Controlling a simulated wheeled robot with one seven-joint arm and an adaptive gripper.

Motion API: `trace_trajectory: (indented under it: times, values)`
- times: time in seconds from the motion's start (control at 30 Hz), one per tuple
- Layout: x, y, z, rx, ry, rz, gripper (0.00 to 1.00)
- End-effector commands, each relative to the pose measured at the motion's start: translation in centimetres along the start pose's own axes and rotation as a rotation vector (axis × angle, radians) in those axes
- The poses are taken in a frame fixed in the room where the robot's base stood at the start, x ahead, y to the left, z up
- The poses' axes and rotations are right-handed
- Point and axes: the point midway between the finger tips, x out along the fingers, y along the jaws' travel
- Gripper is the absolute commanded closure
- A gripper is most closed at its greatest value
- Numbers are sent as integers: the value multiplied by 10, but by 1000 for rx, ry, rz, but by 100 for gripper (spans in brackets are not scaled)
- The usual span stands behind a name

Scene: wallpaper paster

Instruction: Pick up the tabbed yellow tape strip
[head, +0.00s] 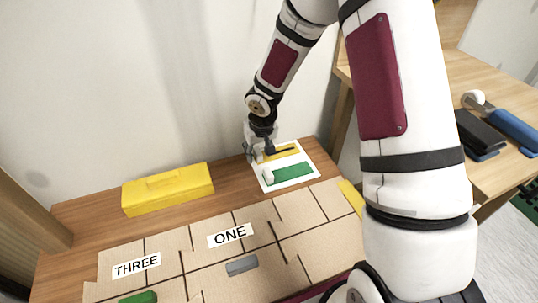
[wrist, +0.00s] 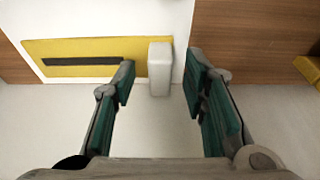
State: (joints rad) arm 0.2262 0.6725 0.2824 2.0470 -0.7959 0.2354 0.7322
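The yellow tape strip (wrist: 75,47) lies flat on a white sheet, with a black bar (wrist: 82,60) along it and a pale grey block-like tab (wrist: 160,68) at one end. In the head view the strip (head: 283,153) is at the back of the sheet, its left end partly hidden by my gripper (head: 256,153). In the wrist view my gripper (wrist: 158,82) is open, with the tab between its two green-padded fingers.
A green strip (head: 293,172) with a white tab lies in front on the white sheet (head: 302,182). A yellow box (head: 168,188) stands at the left. A tan panel (head: 205,262) with labels ONE and THREE fills the front. A side table at right holds tools.

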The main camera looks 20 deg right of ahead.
Motion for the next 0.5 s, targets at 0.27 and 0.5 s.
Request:
trace_trajectory:
  times: [0.27,0.5]
  values:
    - [0,0,0,0,0,0,100]
    - [0,0,0,0,-1,0,100]
